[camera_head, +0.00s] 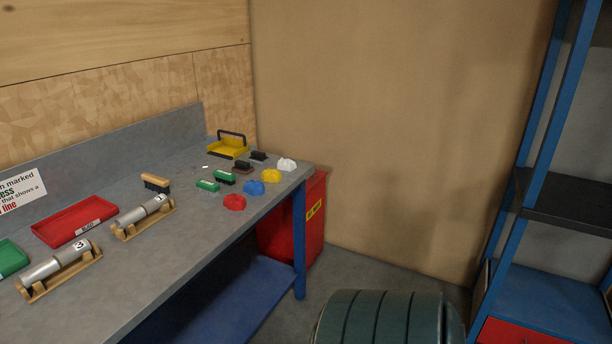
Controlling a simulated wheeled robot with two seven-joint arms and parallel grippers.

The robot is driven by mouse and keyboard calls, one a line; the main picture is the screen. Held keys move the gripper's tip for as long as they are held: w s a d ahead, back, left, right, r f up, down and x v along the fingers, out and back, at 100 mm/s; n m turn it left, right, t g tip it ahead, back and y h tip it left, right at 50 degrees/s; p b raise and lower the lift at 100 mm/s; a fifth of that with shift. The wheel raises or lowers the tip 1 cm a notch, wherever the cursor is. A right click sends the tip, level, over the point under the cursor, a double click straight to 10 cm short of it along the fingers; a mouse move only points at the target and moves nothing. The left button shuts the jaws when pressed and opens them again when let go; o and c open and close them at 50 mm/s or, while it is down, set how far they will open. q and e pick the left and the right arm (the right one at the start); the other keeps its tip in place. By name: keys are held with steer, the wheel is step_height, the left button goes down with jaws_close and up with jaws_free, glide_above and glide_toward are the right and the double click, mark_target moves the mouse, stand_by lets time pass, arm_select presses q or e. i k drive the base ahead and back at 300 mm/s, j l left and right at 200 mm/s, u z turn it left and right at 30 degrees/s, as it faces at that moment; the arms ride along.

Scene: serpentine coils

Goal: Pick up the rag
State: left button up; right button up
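Several small crumpled cloth-like lumps lie at the far right end of the grey workbench (190,262): a red one (235,202), a blue one (254,188), a yellow one (272,176) and a white one (287,164). They look like wadded rags; I cannot tell which one the task means. Neither of my grippers is in view.
Green and dark brushes (207,185), a yellow handled tray (228,147), a red tray (75,221) and marked cylinders on wooden cradles (144,219) share the bench. A red bin (314,222) stands at its end. A dark green ribbed drum (385,318) and blue shelving (540,130) stand right.

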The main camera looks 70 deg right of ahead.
mark_target(270, 175)
steer(key=z, duration=2.05)
steer(key=i+l+u, duration=0.1)
steer(key=i+l, duration=0.25)
steer(key=i+l+u, duration=0.1)
steer(key=i+l, duration=0.3)
steer(key=i+l+u, duration=0.15)
steer(key=i+l, duration=0.3)
steer(key=i+l+u, duration=0.1)
steer(key=i+l, duration=0.3)
steer(key=i+l+u, duration=0.1)
steer(key=i+l, duration=0.25)
steer(key=l, duration=0.2)
steer(key=i+l+u, duration=0.1)
steer(key=i+l, duration=0.2)
steer(key=l, duration=0.2)
